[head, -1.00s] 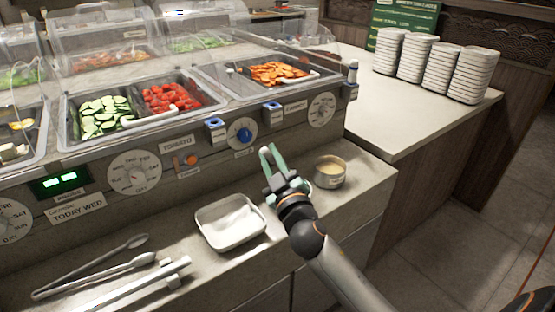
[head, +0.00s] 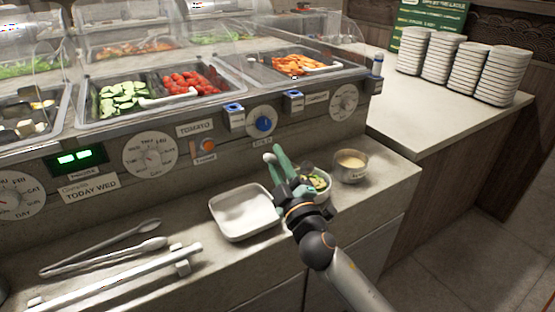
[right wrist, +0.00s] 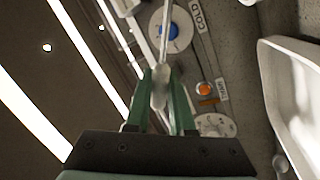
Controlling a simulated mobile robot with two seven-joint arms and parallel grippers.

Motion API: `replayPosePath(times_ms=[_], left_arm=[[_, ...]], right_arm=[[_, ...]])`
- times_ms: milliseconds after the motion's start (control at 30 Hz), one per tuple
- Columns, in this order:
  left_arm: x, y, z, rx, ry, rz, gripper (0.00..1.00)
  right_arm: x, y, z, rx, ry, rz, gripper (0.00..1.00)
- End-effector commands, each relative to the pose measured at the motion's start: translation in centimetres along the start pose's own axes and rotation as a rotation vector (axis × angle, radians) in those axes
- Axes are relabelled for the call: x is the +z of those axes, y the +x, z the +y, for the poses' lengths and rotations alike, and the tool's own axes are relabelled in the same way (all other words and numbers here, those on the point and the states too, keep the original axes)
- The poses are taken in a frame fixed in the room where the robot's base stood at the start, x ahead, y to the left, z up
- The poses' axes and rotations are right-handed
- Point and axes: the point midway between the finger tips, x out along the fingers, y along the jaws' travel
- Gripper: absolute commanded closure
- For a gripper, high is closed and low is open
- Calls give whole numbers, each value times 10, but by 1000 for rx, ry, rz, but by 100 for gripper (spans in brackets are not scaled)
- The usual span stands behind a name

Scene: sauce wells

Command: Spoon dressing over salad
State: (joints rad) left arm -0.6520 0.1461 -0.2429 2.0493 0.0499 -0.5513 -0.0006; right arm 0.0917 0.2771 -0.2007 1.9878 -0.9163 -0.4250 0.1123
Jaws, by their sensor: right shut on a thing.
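My right gripper (head: 274,155) has green fingers and hovers over the counter between the white tray and a small salad bowl. In the right wrist view it (right wrist: 162,80) is shut on a pale metal spoon (right wrist: 160,95), whose thin stem runs away from the fingers to the top edge. In the head view the spoon is hard to make out. The salad bowl (head: 323,184), with green pieces inside, is partly hidden behind my gripper. A small metal cup of cream-coloured dressing (head: 350,165) stands just right of the bowl. My left gripper is not in view.
An empty white tray (head: 240,232) lies left of my gripper. Tongs (head: 105,258) and a rail (head: 120,276) lie at the left. The salad bar's dial panel (head: 208,147) rises behind. Stacked white plates (head: 497,75) stand on the right counter.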

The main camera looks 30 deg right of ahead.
Motion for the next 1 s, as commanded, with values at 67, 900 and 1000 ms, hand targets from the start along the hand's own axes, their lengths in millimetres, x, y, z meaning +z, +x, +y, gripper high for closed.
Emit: replayPosePath(times_ms=[67,900,1000], left_arm=[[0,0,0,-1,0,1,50],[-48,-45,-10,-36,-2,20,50],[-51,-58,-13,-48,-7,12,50]], right_arm=[[0,0,0,1,0,0,100],[12,26,74,-11,459,-159,100],[17,32,92,-10,618,-209,100]])
